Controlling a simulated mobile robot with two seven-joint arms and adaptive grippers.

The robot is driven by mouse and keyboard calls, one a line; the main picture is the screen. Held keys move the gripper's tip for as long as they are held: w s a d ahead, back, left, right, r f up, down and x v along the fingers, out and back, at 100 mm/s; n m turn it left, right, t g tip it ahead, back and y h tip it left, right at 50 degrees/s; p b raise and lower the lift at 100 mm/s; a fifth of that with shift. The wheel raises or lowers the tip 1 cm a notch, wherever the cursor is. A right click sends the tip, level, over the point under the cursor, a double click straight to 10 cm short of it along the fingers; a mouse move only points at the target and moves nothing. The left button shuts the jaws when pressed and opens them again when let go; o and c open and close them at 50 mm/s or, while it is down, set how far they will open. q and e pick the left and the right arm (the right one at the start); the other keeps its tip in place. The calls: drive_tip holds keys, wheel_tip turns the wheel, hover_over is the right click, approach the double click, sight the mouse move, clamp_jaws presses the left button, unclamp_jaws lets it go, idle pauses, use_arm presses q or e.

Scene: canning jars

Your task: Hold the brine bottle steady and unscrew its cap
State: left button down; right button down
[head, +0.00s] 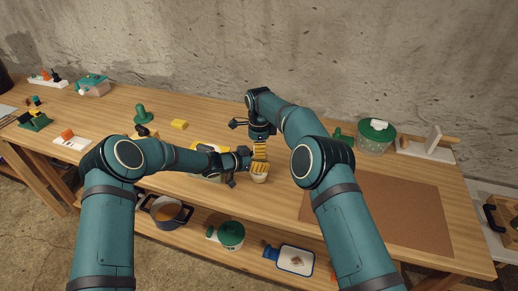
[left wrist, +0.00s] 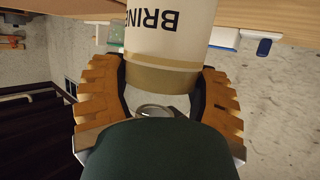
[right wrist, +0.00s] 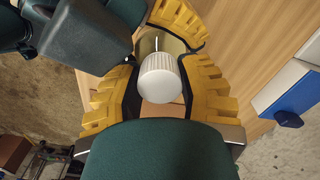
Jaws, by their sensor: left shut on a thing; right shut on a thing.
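The brine bottle (head: 259,178) stands on the wooden bench, mostly hidden by my grippers in the head view. In the left wrist view the bottle (left wrist: 168,35) shows a white label with upside-down dark letters and a tan band. My left gripper (head: 247,163) is shut on the bottle's body, with a finger (left wrist: 103,95) on each side. The white ribbed cap (right wrist: 160,80) shows in the right wrist view. My right gripper (head: 260,153) comes from above and is shut on the cap, its fingers on either side. I cannot tell whether the cap is loose.
A brown mat (head: 410,213) lies on the right of the bench. A green-lidded jar (head: 376,138) and a white stand (head: 428,145) stand behind it. A yellow block (head: 179,124) and a green object (head: 142,116) are at left. A pot (head: 166,212) is on the lower shelf.

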drive_tip(key=n, duration=0.6)
drive_tip(key=shift+n, duration=0.3)
drive_tip(key=n, duration=0.6)
drive_tip(key=shift+n, duration=0.4)
drive_tip(key=c, duration=0.6)
unclamp_jaws()
drive_tip(key=shift+c, duration=0.2)
drive_tip(key=shift+r, duration=0.1)
